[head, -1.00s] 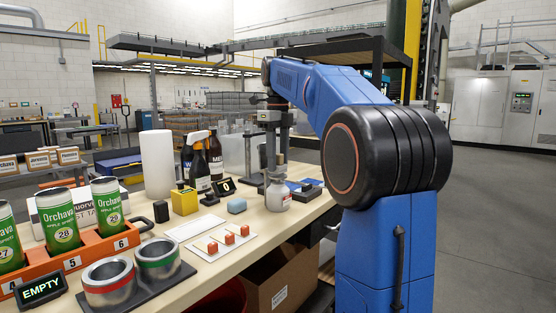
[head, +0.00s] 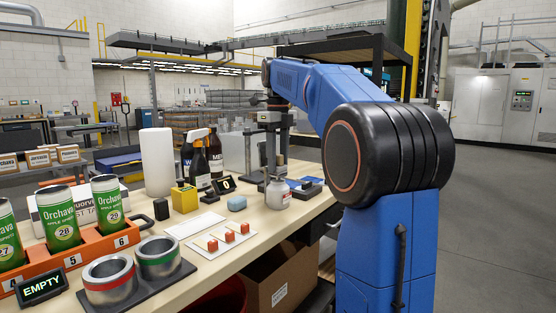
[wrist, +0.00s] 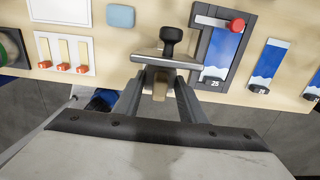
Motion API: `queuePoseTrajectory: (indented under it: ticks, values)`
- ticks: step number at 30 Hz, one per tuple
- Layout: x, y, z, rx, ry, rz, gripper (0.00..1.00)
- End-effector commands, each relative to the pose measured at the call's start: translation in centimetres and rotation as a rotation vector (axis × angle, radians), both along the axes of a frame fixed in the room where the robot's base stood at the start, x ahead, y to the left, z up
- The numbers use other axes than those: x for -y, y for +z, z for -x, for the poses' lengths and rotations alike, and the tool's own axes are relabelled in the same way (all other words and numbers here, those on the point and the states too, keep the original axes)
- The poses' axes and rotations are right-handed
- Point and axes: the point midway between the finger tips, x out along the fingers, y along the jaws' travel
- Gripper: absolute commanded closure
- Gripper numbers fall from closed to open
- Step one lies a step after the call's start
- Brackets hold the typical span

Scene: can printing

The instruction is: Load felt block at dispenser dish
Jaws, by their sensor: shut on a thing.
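My gripper (wrist: 160,88) is shut on a small tan block, which I take for the felt block (wrist: 160,92); it shows end-on between the fingertips in the wrist view. I cannot tell whether the block touches the dish. The block is not clearly made out in the head view.
A blue sponge (head: 237,203) and a white card with red-ended sticks (head: 222,238) lie left of the dispenser. A blue-printed plate in a dark frame (wrist: 224,48) lies to its right. Spray bottles (head: 198,160) stand behind. Two metal cups (head: 109,281) and an orange can rack (head: 75,252) are at left.

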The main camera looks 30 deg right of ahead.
Motion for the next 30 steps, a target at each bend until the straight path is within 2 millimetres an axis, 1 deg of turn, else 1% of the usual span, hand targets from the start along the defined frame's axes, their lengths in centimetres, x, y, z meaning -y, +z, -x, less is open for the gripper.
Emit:
queuePoseTrajectory:
  ticks: [30]
  values:
    - [-0.01,-0.98,0.01,0.0,0.0,0.0,0.81]
